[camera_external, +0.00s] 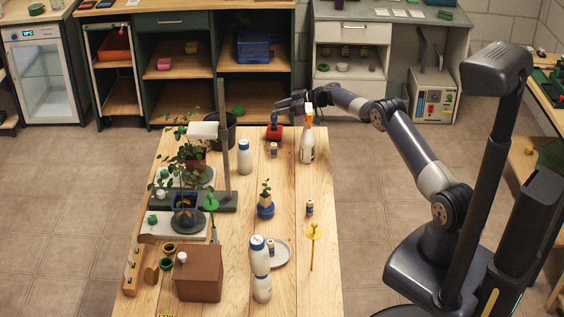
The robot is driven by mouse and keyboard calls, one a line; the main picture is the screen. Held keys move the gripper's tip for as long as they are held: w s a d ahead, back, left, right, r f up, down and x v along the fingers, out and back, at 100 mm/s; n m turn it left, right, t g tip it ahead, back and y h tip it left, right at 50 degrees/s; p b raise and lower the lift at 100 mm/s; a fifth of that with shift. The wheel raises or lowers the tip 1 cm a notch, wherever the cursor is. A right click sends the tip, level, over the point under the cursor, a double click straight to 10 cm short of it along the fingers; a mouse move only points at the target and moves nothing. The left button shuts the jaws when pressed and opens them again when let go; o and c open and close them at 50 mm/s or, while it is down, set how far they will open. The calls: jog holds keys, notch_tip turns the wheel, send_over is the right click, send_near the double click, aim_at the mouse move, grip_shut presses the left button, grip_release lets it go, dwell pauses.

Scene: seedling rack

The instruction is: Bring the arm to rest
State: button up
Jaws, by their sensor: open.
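My arm (420,160) reaches left from my base over the far right part of the wooden table.
On the table (285,205) stand a potted plant (194,158), a grey stand (222,140), white bottles (245,157), a seedling in a blue pot (265,206), a brown box (198,273) and a round plate (281,253).

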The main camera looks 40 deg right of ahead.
notch_tip(320, 180, up, 15)
jog(key=s+a+r+b, duration=0.2)
jog(key=a, duration=0.8)
jog(key=s+a+r+b, duration=0.1)
jog(key=s+a, duration=0.1)
jog(key=a, duration=0.8)
jog(key=s+a+f+b, duration=0.3)
jog(key=s+a+f, duration=0.1)
jog(key=s+a, duration=0.7)
jog(key=shift+f+m+h+b, duration=0.25)
jog(key=shift+m+h+b, duration=0.05)
jog(key=shift+b, duration=0.05)
jog(key=shift+s, duration=0.1)
